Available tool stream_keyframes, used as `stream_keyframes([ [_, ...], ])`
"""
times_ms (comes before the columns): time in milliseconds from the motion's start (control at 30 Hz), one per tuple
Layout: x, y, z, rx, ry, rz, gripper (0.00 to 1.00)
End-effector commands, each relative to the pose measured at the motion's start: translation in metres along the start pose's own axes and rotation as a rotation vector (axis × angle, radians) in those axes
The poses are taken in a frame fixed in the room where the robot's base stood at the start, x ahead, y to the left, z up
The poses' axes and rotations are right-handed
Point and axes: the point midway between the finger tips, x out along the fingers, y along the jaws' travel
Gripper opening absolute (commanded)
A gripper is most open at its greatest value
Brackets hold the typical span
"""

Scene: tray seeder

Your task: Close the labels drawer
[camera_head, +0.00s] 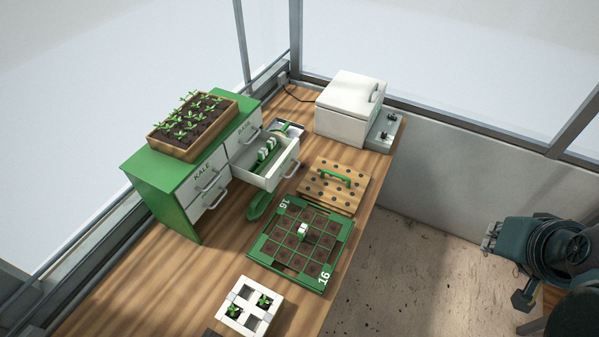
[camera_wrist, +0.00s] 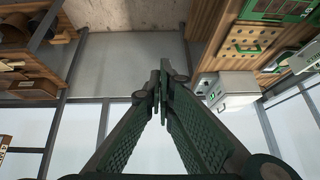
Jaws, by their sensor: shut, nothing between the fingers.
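A green cabinet (camera_head: 165,190) with white drawer fronts stands at the left of the bench in the head view. One of its drawers, the white drawer (camera_head: 283,172), is pulled open on the right side. It holds green and white pieces, and I cannot read a name on its front. Another front reads KALE. My gripper (camera_wrist: 160,84) is shut and empty in the wrist view, pointing away from the bench surface. My arm is at the far right in the head view, well apart from the cabinet.
A planted wooden tray (camera_head: 181,150) sits on the cabinet. A white lidded box (camera_head: 345,118) stands at the back. A holed wooden board (camera_head: 318,187), a green seed tray (camera_head: 268,258) and a white seedling tray (camera_head: 232,315) lie on the bench. A green scoop (camera_head: 259,207) lies beside the open drawer.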

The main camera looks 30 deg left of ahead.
Motion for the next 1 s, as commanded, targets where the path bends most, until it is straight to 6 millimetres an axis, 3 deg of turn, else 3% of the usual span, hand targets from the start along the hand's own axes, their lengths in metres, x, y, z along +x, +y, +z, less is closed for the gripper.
stream_keyframes([
  [1000, 0.119, -0.154, -0.027, 0.2, -0.185, -0.45, 0.0],
])
